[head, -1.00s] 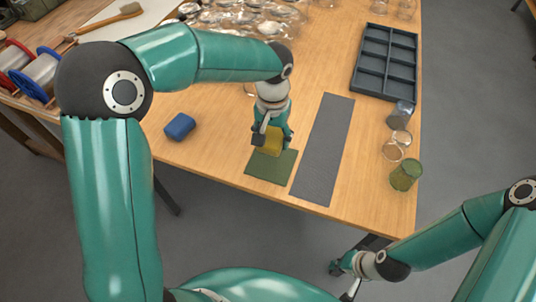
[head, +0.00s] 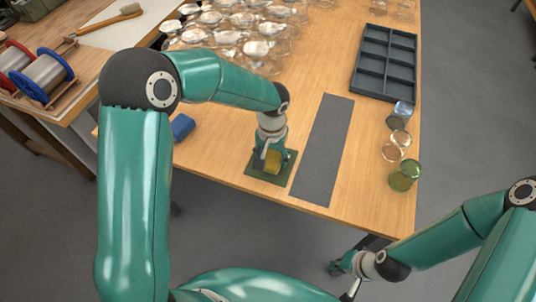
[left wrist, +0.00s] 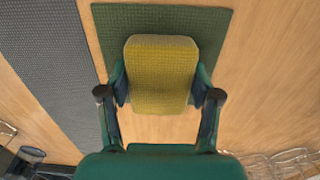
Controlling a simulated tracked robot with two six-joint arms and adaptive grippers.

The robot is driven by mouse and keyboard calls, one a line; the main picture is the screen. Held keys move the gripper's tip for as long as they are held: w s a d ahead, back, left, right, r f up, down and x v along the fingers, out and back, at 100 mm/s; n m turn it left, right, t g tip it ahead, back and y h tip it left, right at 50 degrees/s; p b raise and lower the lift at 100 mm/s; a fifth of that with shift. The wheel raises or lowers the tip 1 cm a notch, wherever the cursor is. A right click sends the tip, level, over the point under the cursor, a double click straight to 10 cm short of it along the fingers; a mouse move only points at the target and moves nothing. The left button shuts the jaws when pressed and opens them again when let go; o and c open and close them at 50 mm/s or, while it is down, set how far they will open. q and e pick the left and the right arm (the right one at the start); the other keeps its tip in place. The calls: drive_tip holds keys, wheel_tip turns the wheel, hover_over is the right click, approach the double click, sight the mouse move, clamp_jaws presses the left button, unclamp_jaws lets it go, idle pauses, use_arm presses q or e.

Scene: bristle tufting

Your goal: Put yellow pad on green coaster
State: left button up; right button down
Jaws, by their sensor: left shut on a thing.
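The yellow pad (left wrist: 160,75) is a textured block held between the two fingers of my left gripper (left wrist: 160,92). In the head view the pad (head: 271,162) is partly hidden by my left gripper (head: 270,157). The green coaster (head: 253,180) is a flat dark green square near the table's front edge. In the left wrist view the coaster (left wrist: 115,30) lies behind the pad, and the pad's lower part reaches past its edge in the picture. I cannot tell if the pad touches the coaster. My right gripper (head: 345,275) is off the table at the bottom; its fingers are unclear.
A grey mat (head: 322,150) lies just right of the coaster. A blue block (head: 183,126) is to the left. Glass jars (head: 395,145) and a green glass (head: 404,176) stand at the right edge. A dark compartment tray (head: 386,60) is at the back right.

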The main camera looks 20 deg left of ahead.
sight(271, 156)
use_arm(q)
drive_tip(key=o, duration=1)
wheel_tip(271, 156, up, 12)
idle(0.3)
